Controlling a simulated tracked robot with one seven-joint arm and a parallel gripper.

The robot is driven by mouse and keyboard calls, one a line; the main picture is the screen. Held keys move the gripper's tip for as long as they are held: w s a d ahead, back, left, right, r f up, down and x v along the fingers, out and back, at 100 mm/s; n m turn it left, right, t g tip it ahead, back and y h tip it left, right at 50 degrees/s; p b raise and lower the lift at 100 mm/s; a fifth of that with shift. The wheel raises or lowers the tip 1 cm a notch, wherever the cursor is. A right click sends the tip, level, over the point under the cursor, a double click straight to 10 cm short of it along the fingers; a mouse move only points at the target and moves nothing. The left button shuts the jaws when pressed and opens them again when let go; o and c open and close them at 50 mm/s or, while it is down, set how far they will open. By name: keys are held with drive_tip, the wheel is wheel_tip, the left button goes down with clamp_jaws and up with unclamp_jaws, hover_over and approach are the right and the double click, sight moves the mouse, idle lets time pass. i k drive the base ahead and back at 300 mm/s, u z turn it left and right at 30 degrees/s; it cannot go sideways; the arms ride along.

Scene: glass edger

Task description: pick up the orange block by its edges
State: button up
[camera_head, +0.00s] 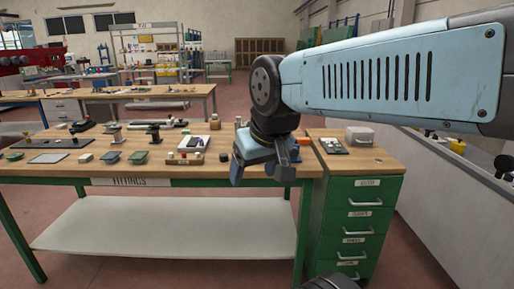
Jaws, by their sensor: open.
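A small orange block (303,141) shows at the right end of the wooden workbench top (220,171), just right of my gripper and partly hidden behind it. My gripper (262,172) is blue and hangs down over the front right part of the bench. Its jaws are open, and I see nothing between them. The gripper looks nearer to the camera than the block. The gap between them cannot be judged from this view.
Fittings and small trays lie on the bench, among them a green tray (138,158) and a white-topped box (193,145). A green drawer cabinet (357,215) adjoins the bench at right, with a grey box (360,136) on top. A white lower shelf (170,230) runs underneath.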

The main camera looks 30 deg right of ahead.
sight(301, 140)
drive_tip(key=z, duration=0.85)
